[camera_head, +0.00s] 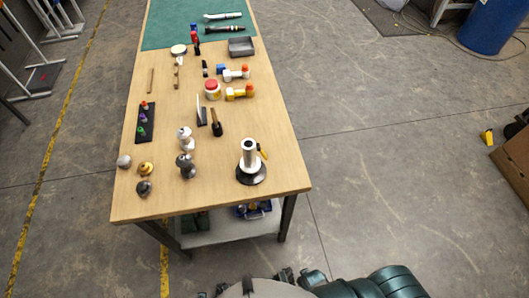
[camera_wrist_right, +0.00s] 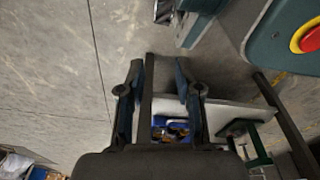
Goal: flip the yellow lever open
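The small yellow lever (camera_head: 262,151) sits on the right side of a white upright cylinder (camera_head: 249,154) with a round dark base (camera_head: 251,175). This fixture stands near the front right corner of the wooden table. My right gripper (camera_wrist_right: 158,75) is open and empty in the right wrist view, with its two fingers apart. The lever does not show in that view, and floor and the table's lower shelf lie beyond the fingers. My left gripper cannot be made out in either view.
The wooden table (camera_head: 265,110) carries grey and brass knobs (camera_head: 145,168), a white-and-grey figure-like piece (camera_head: 186,160), a dark peg board (camera_head: 146,122), a red-lidded jar (camera_head: 212,90) and a grey tray (camera_head: 241,47). A lower shelf (camera_head: 225,232) holds blue items.

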